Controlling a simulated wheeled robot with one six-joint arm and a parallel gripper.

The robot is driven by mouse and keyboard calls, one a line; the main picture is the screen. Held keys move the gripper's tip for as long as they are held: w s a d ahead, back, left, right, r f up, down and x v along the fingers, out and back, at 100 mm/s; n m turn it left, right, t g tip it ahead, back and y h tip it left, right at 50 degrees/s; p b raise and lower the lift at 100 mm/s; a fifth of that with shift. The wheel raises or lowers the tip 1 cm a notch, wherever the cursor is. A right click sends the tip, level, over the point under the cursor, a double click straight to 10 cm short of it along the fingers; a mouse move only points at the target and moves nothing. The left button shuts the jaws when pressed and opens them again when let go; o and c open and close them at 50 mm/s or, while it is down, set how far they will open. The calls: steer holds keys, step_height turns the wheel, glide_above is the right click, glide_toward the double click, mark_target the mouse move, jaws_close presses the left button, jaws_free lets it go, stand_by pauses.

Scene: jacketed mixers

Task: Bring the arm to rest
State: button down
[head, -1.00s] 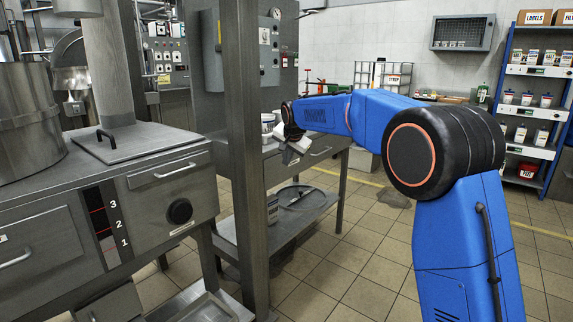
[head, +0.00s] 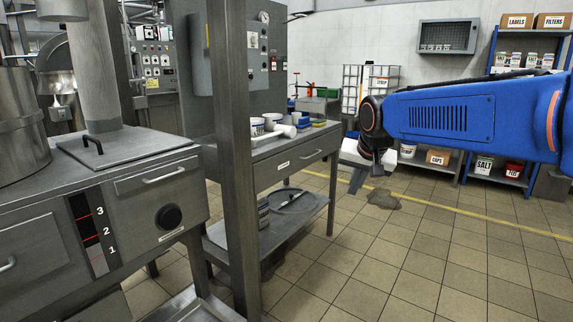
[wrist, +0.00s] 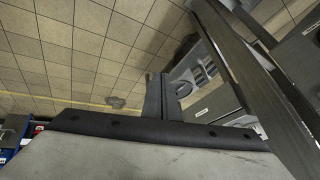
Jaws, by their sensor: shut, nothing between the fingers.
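My blue arm reaches in from the right in the head view. My gripper (head: 357,180) hangs at its end, pointing down over open floor, to the right of the steel side table (head: 268,168). Its fingers are together with nothing between them. In the wrist view the closed fingers (wrist: 160,95) show dark against the tiled floor. The gripper is apart from the table and touches nothing that I can see.
A steel post (head: 238,200) stands between the mixer cabinet (head: 150,190) and the side table. Blue shelves (head: 493,160) stand at the back right. A dark stain (head: 383,199) marks the floor. The middle floor is clear.

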steer(key=s+d+f+n, duration=0.1)
steer(key=s+d+f, duration=0.2)
steer(key=s, duration=0.8)
steer(key=s+d+f+n, duration=0.1)
steer(key=s+d+f, duration=0.3)
steer(key=s+f, duration=0.3)
steer(key=s+d+f+n+g, duration=0.1)
steer(key=s+d+f, duration=0.2)
steer(key=s, duration=1.2)
step_height(320, 180, down, 2)
steer(key=shift+d+f+h, duration=0.15)
steer(key=shift+d+h, duration=0.1)
steer(key=shift+h, duration=0.15)
steer(key=shift+a, duration=0.1)
